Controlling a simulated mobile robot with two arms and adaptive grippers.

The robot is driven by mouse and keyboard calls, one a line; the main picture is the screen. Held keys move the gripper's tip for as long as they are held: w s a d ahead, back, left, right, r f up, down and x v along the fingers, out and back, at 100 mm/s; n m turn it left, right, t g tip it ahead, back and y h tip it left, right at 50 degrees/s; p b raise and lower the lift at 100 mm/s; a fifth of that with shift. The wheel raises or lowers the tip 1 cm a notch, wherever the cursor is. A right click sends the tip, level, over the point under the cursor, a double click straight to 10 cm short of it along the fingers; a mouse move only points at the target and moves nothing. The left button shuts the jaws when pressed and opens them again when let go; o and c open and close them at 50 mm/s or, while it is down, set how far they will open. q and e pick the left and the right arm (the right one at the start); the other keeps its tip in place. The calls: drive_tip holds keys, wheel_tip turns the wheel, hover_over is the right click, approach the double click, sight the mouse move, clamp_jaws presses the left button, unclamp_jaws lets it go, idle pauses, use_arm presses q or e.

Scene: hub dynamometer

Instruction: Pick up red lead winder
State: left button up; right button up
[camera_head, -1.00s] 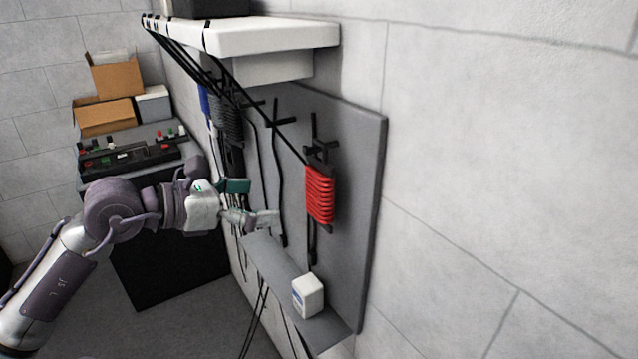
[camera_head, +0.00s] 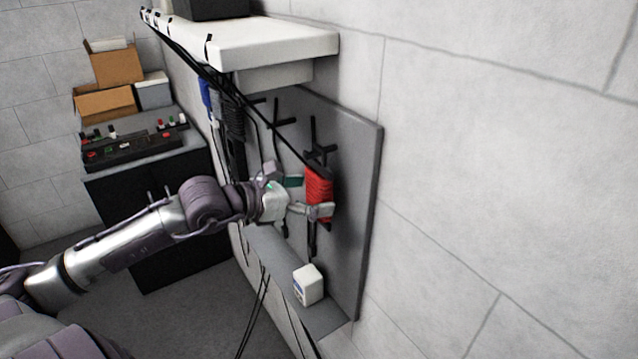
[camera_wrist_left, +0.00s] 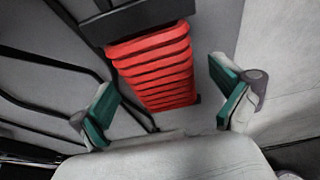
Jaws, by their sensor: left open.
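The red lead winder (camera_head: 319,187) hangs on the grey wall panel under a black hook. In the left wrist view the ribbed red winder (camera_wrist_left: 155,68) fills the upper middle, with a dark bar across its top. My left gripper (camera_head: 306,198) is at the winder and partly covers its lower part in the head view. In the wrist view its green-padded fingers (camera_wrist_left: 166,108) are spread apart, one toward each side of the winder, with gaps between. My right gripper is not in view.
A white shelf (camera_head: 262,42) juts out above the panel. A small white box (camera_head: 308,284) sits on the grey ledge below. Black cables hang left of the winder. A black cabinet (camera_head: 150,235) stands at the left. The wall at right is bare.

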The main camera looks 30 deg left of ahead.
use_arm(q)
drive_tip(key=shift+p+x, duration=0.3)
drive_tip(key=shift+x, duration=0.6)
drive_tip(key=shift+s, duration=0.1)
drive_tip(key=shift+c, duration=0.2)
drive_tip(key=shift+c, duration=1.2)
drive_tip(key=c, duration=1.1)
drive_tip(key=shift+c, duration=0.2)
